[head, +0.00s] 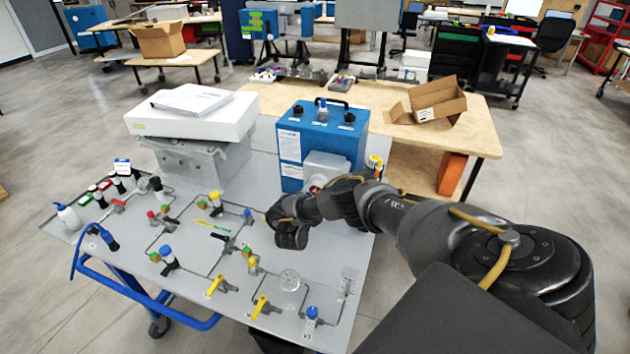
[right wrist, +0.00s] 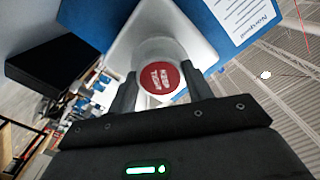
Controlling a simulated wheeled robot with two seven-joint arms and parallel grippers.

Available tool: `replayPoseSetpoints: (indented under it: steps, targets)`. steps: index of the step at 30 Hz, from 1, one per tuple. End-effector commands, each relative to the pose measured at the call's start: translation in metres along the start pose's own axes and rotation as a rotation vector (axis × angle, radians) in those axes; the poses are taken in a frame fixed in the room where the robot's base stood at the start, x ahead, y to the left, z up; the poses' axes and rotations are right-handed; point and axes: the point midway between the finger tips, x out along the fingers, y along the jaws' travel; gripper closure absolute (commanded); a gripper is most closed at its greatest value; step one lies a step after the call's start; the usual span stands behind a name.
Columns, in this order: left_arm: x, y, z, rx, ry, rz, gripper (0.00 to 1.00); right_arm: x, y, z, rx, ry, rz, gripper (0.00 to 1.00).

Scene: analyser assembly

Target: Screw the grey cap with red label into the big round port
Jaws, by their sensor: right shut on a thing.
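The grey cap with a red label (right wrist: 158,76) sits between the two fingers of my right gripper (right wrist: 161,84) in the right wrist view, its red face toward the camera. My right gripper is shut on it. The cap is in front of the pale housing (right wrist: 184,29) on the blue analyser (head: 291,137). In the head view the pale housing (head: 326,167) shows on the analyser's front, with a bit of red at its lower edge beside my arm. The big round port is hidden behind the cap, so I cannot tell how deep the cap sits. My left gripper is out of view.
The analyser stands on a grey sloping panel (head: 190,285) with valves, gauges and thin pipes. A grey metal box (head: 205,158) with a white case (head: 190,118) on top is to its left. A wooden table (head: 385,105) with an open carton (head: 437,104) is behind.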

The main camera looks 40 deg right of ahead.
Motion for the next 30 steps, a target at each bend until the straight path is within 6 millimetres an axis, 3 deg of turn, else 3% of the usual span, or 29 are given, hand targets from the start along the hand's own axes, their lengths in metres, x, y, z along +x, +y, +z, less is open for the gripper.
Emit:
replayPoseSetpoints:
  steps: [16, 21, 28, 29, 30]
  targets:
    - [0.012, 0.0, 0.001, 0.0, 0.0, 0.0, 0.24, 0.001, 0.001, 0.002, 1.309, -0.001, 0.002, 0.75]
    - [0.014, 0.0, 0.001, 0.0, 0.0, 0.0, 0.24, 0.0, 0.0, 0.001, 1.48, -0.002, 0.004, 0.75]
    - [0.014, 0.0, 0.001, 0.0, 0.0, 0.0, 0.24, 0.0, 0.0, 0.001, 1.489, -0.002, 0.004, 0.75]
    - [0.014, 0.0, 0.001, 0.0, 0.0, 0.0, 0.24, 0.0, 0.0, 0.001, 1.488, -0.002, 0.004, 0.46]
    - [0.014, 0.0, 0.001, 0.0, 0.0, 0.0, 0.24, 0.0, 0.0, 0.0, 1.488, -0.002, 0.003, 0.41]
